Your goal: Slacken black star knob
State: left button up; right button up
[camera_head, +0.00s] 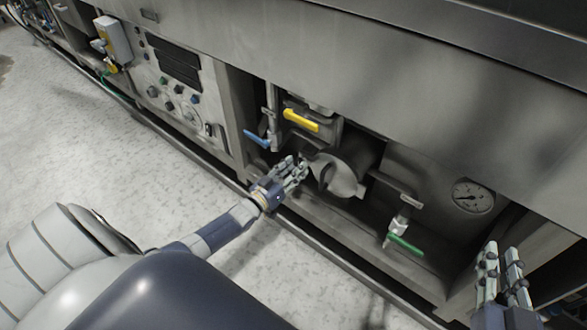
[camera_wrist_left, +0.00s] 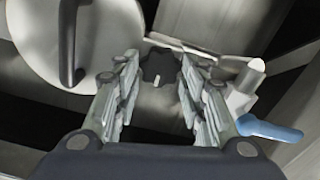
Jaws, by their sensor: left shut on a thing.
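The black star knob (camera_wrist_left: 159,66) shows in the left wrist view between the fingertips of my left gripper (camera_wrist_left: 156,72), with a small pale mark on its front. My left gripper is shut on it; in the head view this gripper (camera_head: 296,169) is at the recess, beside the round grey cover, and the knob is hard to make out there. My right gripper (camera_head: 503,250) is at the lower right of the head view, its two fingers apart and nothing seen between them, away from the knob.
The round grey cover (camera_head: 338,177) with its bar handle sits right of the left gripper. A blue lever (camera_head: 257,139), a yellow lever (camera_head: 301,120) and a green lever (camera_head: 406,245) are around the recess. A gauge (camera_head: 473,196) is at right. The floor in front is clear.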

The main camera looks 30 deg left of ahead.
dwell(0.3)
pick_arm(q)
jog(key=o, duration=1.1)
jog(key=shift+c, duration=0.2)
jog(key=shift+s, duration=0.1)
jog(key=s+a, duration=0.1)
jog(key=s, duration=1)
jog(key=shift+s, duration=0.4)
